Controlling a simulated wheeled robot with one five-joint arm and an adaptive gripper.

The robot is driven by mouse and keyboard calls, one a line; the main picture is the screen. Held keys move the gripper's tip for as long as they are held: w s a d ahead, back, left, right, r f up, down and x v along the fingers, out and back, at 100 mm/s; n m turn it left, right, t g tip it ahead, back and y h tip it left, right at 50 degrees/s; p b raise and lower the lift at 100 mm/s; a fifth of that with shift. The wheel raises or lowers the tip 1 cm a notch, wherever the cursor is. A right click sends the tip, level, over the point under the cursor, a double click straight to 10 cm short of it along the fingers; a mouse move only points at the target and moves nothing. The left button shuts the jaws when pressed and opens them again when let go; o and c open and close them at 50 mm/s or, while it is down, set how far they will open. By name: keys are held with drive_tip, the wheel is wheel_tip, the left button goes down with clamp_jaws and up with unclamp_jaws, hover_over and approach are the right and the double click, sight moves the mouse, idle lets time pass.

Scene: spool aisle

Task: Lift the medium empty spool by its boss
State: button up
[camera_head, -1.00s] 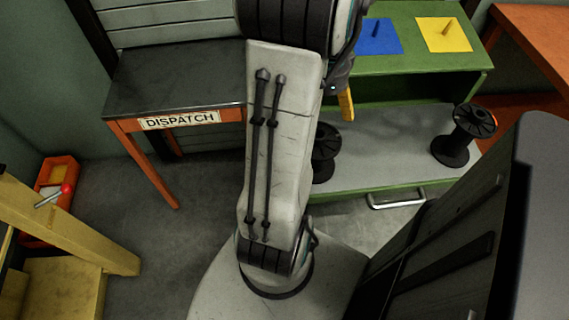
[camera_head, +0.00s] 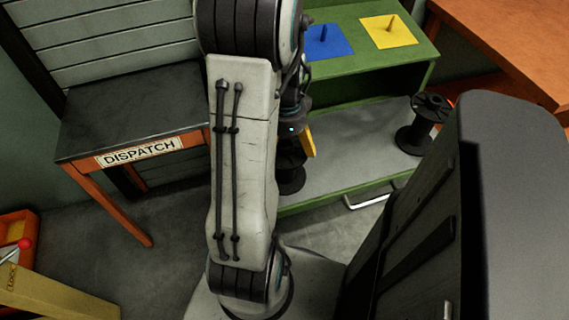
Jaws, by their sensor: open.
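Two black empty spools stand upright on the grey lower shelf (camera_head: 355,150) of a green bench. One spool (camera_head: 291,182) is partly hidden behind my arm and gripper; only its lower part shows clearly. The other spool (camera_head: 424,124) stands toward the right end, its spoked top flange and boss in view. I cannot tell from this view which is the medium one. My gripper (camera_head: 307,143) is open, with one yellow finger showing, over or in front of the left spool. The gap between them cannot be judged. Nothing is seen held.
The bench top (camera_head: 365,62) carries a blue plate (camera_head: 328,43) and a yellow plate (camera_head: 388,32), each with a peg. A dark table labelled DISPATCH (camera_head: 140,150) stands left. An orange table (camera_head: 510,40) is at right. The shelf between the spools is clear.

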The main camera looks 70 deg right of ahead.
drive_tip(key=shift+f, duration=0.1)
drive_tip(key=shift+c, duration=0.4)
drive_tip(key=c, duration=1.7)
